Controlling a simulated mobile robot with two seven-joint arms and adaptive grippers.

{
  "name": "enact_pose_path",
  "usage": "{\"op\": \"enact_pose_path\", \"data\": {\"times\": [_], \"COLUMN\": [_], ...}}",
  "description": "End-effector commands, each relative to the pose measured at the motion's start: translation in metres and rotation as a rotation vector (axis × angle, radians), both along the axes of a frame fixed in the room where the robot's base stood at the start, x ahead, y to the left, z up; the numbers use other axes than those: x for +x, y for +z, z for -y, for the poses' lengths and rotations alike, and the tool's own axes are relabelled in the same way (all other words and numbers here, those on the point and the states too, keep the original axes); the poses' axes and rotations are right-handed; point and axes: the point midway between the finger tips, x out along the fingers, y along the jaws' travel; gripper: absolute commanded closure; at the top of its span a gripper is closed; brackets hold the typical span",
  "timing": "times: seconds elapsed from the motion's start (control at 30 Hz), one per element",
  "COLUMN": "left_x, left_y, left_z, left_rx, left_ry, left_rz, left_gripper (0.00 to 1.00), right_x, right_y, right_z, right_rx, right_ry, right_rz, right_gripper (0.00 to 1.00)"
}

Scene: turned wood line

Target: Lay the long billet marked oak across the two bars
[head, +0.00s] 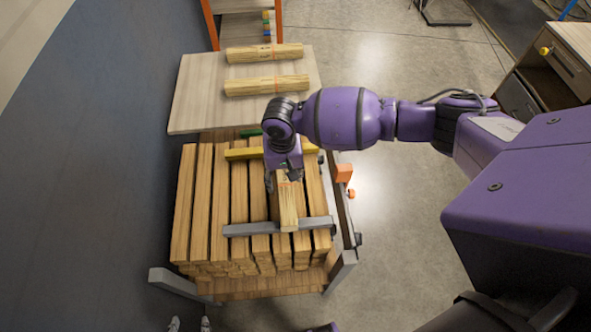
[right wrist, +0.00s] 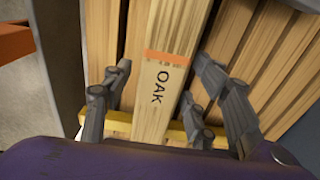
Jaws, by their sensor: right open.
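The long billet marked oak (head: 288,208) lies lengthwise over the grey bar (head: 241,230) and the yellow bar (head: 240,154) on the stack. Its near end passes a little beyond the grey bar. In the right wrist view the billet (right wrist: 158,75) shows an orange band and the word OAK, and it crosses above the yellow bar (right wrist: 208,133). My right gripper (head: 283,181) is over the billet's far part and hides it in the head view. Its fingers stand open on both sides of the billet, with gaps. Two grey tips of my left gripper (head: 190,325) show apart at the bottom edge.
A cart with a grey frame (head: 180,285) carries layered billets (head: 203,205). Behind it, a pale table (head: 198,100) holds two more banded billets (head: 265,85). An orange block (head: 344,172) is at the cart's right side. A cabinet (head: 520,95) stands far right.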

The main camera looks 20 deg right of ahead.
Motion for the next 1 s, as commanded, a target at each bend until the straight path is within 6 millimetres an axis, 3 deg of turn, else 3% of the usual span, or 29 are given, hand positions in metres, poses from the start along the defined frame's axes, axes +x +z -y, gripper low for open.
{"op": "enact_pose_path", "data": {"times": [0.17,0.6,0.8,1.0], "left_x": [0.002,0.009,0.004,-0.001], "left_y": [0.003,0.015,0.012,0.010], "left_z": [0.000,0.007,0.006,0.004], "left_rx": [0.000,-0.011,-0.010,-0.007], "left_ry": [0.000,-0.006,-0.007,-0.009], "left_rz": [0.005,0.015,0.004,-0.005], "left_gripper": [0.60,0.60,0.60,0.60], "right_x": [0.002,0.002,0.001,0.001], "right_y": [0.017,0.106,0.123,0.124], "right_z": [0.000,0.000,-0.001,0.000], "right_rx": [0.001,0.001,0.001,0.000], "right_ry": [0.001,0.001,0.001,0.001], "right_rz": [0.007,0.007,0.003,0.001], "right_gripper": [0.46,0.46,0.46,0.46]}}
